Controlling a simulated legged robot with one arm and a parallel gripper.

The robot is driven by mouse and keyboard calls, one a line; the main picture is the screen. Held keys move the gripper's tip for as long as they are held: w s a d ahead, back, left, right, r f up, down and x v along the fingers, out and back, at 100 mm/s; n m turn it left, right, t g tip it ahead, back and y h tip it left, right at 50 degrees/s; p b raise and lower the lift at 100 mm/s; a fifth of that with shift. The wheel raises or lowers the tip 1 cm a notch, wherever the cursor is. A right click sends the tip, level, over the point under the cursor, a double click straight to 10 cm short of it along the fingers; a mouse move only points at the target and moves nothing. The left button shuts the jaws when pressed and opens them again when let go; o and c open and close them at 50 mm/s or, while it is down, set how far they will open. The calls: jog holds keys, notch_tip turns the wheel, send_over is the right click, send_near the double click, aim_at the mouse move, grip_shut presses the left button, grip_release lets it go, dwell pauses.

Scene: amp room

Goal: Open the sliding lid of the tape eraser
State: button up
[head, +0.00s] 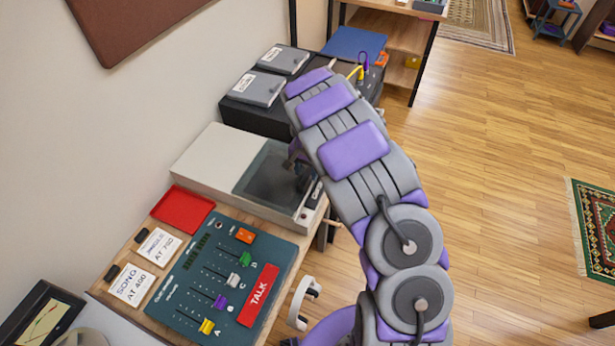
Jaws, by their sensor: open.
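The tape eraser appears to be the low beige box (212,158) on the wooden desk, left of my arm. Its left part is a plain pale top, and its right part is a dark grey, glassy-looking panel (262,178). I cannot tell whether the dark panel is the lid or an opening. My gripper (300,172) is a dark shape over the right side of the dark panel, partly hidden by my arm. It is open, with nothing visible in it. I cannot tell whether it touches the box. The front edge is partly covered by my arm.
A black unit (258,119) with grey cases (257,88) stands behind.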

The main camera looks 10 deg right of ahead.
jog(key=shift+a+f, duration=0.2)
jog(key=shift+f, duration=0.4)
jog(key=shift+a+f, duration=0.15)
jog(key=shift+f, duration=0.4)
jog(key=shift+d+f, duration=0.1)
jog(key=shift+d, duration=0.5)
jog(key=shift+c, duration=0.2)
jog(key=shift+a, duration=0.35)
jog(key=c, duration=0.6)
jog(key=shift+d, duration=0.1)
grip_shut()
